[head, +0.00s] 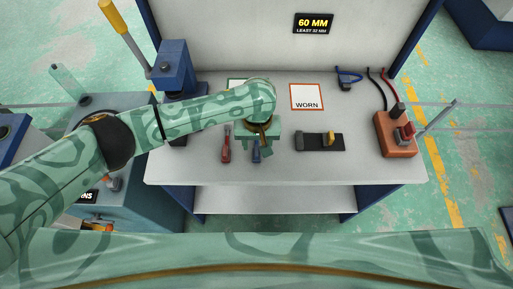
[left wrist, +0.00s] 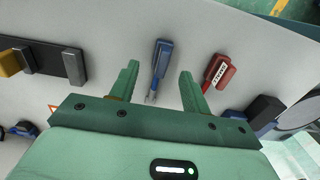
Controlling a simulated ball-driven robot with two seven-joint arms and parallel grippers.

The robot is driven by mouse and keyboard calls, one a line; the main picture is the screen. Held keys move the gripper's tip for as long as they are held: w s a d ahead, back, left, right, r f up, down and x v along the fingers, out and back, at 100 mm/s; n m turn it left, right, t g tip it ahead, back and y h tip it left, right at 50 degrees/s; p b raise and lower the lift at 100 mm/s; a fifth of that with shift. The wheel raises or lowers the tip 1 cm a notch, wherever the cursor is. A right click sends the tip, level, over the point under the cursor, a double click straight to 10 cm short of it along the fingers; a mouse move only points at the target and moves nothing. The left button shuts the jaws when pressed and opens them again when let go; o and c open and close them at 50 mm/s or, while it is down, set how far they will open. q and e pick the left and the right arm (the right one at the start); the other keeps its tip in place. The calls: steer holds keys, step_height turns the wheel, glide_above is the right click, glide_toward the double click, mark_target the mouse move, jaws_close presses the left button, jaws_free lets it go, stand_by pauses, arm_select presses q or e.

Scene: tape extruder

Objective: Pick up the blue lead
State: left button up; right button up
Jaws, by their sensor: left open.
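The blue lead (head: 256,153), a short blue-handled piece with a metal forked end, lies flat on the grey bench near its front edge. In the left wrist view the blue lead (left wrist: 162,60) shows between the two green fingers, its metal end pointing toward the palm. My left gripper (head: 257,145) is over it, fingers apart; in the left wrist view my left gripper (left wrist: 160,69) is open and empty. I cannot tell how high the fingertips are above the bench. My right gripper is in neither view.
A red piece (head: 226,151) lies just left of the blue lead; it shows right of the fingers in the left wrist view (left wrist: 218,72). A dark block with a yellow part (head: 331,140) sits to the right.

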mark_target(256, 148)
arm_select(q)
step_height(256, 148, down, 4)
steer(key=shift+a+f+b, duration=0.1)
steer(key=shift+b, duration=0.8)
steer(key=shift+s+r, duration=0.1)
steer(key=shift+r, duration=0.1)
jaws_close()
steer(key=shift+r, duration=0.1)
